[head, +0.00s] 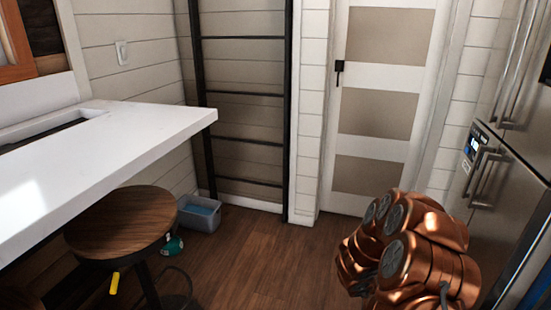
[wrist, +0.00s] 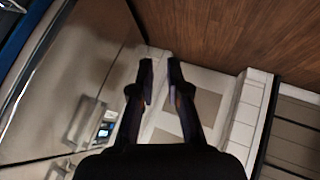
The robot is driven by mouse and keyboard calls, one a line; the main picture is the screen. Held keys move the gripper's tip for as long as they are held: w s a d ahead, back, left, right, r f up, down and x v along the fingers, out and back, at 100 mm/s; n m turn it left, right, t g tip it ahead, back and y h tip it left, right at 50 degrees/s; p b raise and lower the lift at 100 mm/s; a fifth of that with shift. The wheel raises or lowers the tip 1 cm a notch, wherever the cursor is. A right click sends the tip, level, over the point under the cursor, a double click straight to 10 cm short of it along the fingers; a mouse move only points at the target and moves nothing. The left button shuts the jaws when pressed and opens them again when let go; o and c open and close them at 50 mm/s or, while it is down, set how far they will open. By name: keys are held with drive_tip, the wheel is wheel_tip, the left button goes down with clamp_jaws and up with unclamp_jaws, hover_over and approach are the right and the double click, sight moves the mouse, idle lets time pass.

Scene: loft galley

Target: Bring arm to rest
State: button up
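My arm's copper links (head: 415,250) show at the lower right of the head view, folded close together in front of the fridge. My gripper (wrist: 160,68) shows only in the wrist view. Its two dark fingers stand apart with a clear gap between the tips, and nothing is between them. The head view does not show the gripper.
A steel fridge (head: 503,120) stands close on the right of my arm. A white door (head: 377,75) and a black ladder (head: 245,139) are at the back. A white counter (head: 120,135), a wooden stool (head: 120,220) and a grey bin (head: 200,213) are on the left. The middle floor is clear.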

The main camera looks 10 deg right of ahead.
drive_tip(key=w+a+r+n+t+y, duration=0.1)
drive_tip(key=w+a+r+t+y, duration=0.15)
drive_tip(key=a+r, duration=0.4)
drive_tip(key=w+a+r+n+t+y, duration=0.1)
drive_tip(key=w+a+r+y, duration=0.25)
drive_tip(key=a, duration=0.65)
drive_tip(key=s+a+r+n+g+y, duration=0.1)
drive_tip(key=s+a+r+y, duration=0.1)
drive_tip(key=s+a+r, duration=0.3)
drive_tip(key=s+a+r+n+g+y, duration=0.1)
drive_tip(key=s+a+r+n+y, duration=0.2)
drive_tip(key=a, duration=0.4)
drive_tip(key=s+a+r+g, duration=0.1)
drive_tip(key=s+r+g, duration=0.15)
drive_tip(key=s, duration=0.55)
drive_tip(key=s+a+r+g, duration=0.1)
drive_tip(key=s+r, duration=0.2)
drive_tip(key=s, duration=0.5)
drive_tip(key=s+d+r+g+h, duration=0.2)
drive_tip(key=s+d, duration=0.2)
drive_tip(key=s, duration=0.5)
drive_tip(key=s+d+r+g+h, duration=0.1)
drive_tip(key=s+d+g+h, duration=0.2)
drive_tip(key=s, duration=0.7)
wheel_tip(320, 180, up, 19)
drive_tip(key=t+y+p, duration=0.1)
drive_tip(key=p, duration=1.6)
drive_tip(key=shift+w+d+m+p, duration=0.2)
drive_tip(key=shift+w+m+p, duration=0.1)
drive_tip(key=shift+d, duration=0.15)
